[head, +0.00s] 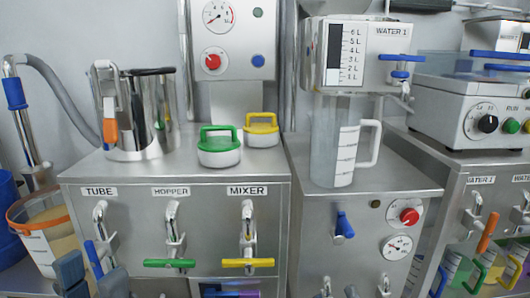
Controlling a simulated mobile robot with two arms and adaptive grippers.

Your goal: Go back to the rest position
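My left gripper (91,274) shows at the bottom left edge, in front of the steel cabinet. I cannot make out my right gripper in the head view.
The steel cabinet (130,225) carries a steel pot (140,120), a green-handled lid (219,150) and a yellow-handled lid (261,133). A clear jug (330,150) stands under the water dispenser (360,50). Valve handles stick out from the cabinet fronts. An orange-rimmed bucket (35,212) is at left.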

